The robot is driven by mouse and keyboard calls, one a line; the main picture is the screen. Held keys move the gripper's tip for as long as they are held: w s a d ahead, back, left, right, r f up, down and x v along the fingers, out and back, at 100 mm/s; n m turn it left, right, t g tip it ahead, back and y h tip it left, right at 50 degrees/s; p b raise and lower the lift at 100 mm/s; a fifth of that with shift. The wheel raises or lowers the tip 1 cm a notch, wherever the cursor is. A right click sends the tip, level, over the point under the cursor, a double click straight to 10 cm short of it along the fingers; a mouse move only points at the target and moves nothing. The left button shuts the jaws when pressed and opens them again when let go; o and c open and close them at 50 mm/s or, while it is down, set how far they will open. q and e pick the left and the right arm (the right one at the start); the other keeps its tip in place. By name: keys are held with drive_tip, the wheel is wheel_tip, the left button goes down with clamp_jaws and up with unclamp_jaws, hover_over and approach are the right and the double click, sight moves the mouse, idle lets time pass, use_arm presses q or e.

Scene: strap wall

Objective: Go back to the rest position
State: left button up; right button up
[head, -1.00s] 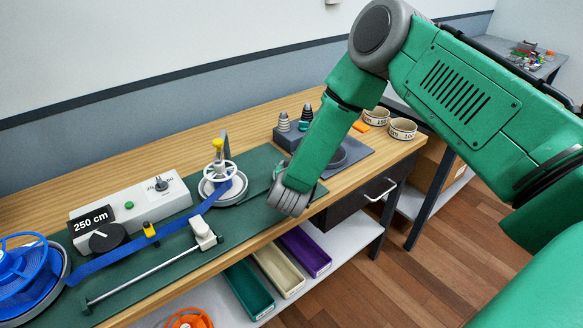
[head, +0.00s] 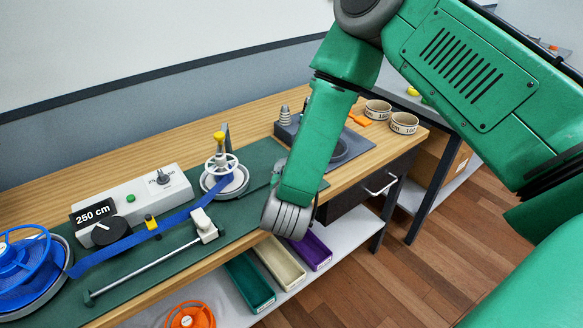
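My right arm comes in from the right and bends down in front of the bench. Its grey wrist end (head: 287,215) hangs at the bench's front edge, above the bins; its gripper fingers cannot be made out. My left gripper is out of view. On the green mat (head: 160,262) a blue strap (head: 130,248) runs from a blue reel (head: 28,268) at the left to a winder (head: 222,170) with a white wheel and yellow knob. The strap lies past a grey control box (head: 133,206) with a "250 cm" display.
A metal rod with a white clamp (head: 204,226) lies along the mat's front. Two labelled rings (head: 404,122) stand at the bench's right end. Green, cream and purple bins (head: 250,283) and an orange reel (head: 188,317) sit on the lower shelf. The floor at right is clear.

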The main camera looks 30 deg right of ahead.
drive_tip(key=shift+s+a+r, duration=0.25)
drive_tip(key=shift+s+a, duration=0.05)
drive_tip(key=shift+s, duration=0.1)
drive_tip(key=shift+d, duration=0.1)
idle(0.7)
